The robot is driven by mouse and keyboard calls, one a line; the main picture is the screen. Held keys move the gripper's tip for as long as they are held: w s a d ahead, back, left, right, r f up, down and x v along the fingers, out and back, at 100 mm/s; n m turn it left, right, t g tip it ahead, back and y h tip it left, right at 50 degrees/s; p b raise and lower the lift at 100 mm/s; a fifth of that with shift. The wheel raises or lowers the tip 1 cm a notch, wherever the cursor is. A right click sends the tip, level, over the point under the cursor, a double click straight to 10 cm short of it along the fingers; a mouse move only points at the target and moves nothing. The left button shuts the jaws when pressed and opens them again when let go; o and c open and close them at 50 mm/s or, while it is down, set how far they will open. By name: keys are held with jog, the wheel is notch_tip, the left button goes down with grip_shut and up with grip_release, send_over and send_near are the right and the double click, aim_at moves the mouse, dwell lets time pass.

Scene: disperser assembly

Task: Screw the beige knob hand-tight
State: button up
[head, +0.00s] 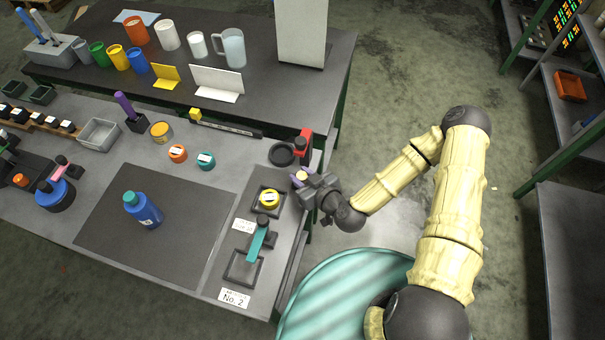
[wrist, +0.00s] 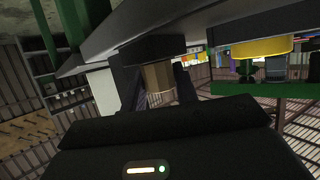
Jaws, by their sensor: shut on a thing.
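The beige knob (head: 302,175) is small and sits at the right edge of the workbench. It also shows in the wrist view as a tan, faceted knob (wrist: 159,80) against a dark block (wrist: 152,48). My gripper (head: 301,178) reaches in from the right and is shut on the knob. In the wrist view its two dark fingers (wrist: 160,88) stand on either side of the knob. How tightly the knob is seated cannot be seen.
A red and black device (head: 301,145) stands behind. A blue bottle (head: 142,209) is on the dark mat (head: 190,240).

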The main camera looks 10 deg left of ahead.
jog(key=m+t+h+p, duration=0.1)
jog(key=m+h, duration=0.1)
jog(key=m+t+h+p, duration=0.1)
jog(key=m+t, duration=0.1)
jog(key=shift+a+r+h+p, duration=0.1)
jog(key=shift+r+h+p, duration=0.1)
jog(key=shift+h+p, duration=0.2)
jog(key=shift+m+t+h+p, duration=0.3)
jog(key=shift+m+h, duration=0.1)
jog(key=shift+m, duration=0.1)
jog(key=shift+f, duration=0.1)
jog(key=shift+w, duration=0.1)
jog(key=o, duration=1)
jog(key=shift+c, duration=0.2)
